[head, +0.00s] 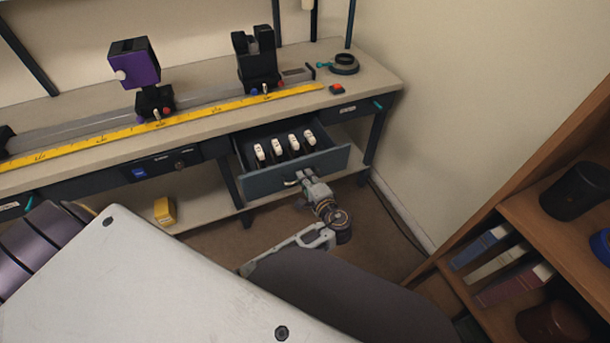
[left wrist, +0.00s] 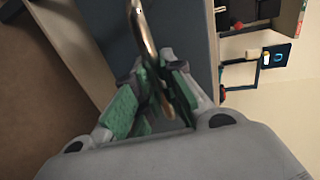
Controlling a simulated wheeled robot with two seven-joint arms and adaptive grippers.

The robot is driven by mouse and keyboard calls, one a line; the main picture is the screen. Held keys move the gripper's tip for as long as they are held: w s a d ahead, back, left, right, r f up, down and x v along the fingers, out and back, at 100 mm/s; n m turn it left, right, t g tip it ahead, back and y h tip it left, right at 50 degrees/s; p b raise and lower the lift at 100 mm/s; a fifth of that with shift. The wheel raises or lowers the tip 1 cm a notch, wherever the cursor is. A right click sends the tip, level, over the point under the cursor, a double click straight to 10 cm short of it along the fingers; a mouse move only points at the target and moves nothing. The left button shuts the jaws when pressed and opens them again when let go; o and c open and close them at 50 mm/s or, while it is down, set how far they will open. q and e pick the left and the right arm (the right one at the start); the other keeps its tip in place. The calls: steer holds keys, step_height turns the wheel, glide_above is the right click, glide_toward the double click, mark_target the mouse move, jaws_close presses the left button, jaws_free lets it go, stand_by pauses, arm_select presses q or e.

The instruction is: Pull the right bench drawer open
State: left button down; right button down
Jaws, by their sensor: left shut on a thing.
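The right bench drawer (head: 272,180) stands pulled out from under the right part of the bench, with its inside showing. Several white-topped items (head: 276,147) lie in a row in it. My left gripper (head: 301,178) is at the drawer's front, shut on the drawer handle (head: 290,183). In the left wrist view the curved metal handle (left wrist: 143,30) runs down between the green-padded fingers (left wrist: 150,95), with the grey-blue drawer front (left wrist: 188,40) behind. My right gripper is not in view.
The bench top (head: 215,122) carries a yellow ruler (head: 200,116), a purple device (head: 135,62) and a black holder (head: 257,62). A yellow object (head: 165,211) sits on the lower shelf. A wooden bookshelf (head: 520,215) stands at right; floor shows between it and the bench.

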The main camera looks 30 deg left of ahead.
arm_select(q)
steer(key=c, duration=1.5)
jaws_free()
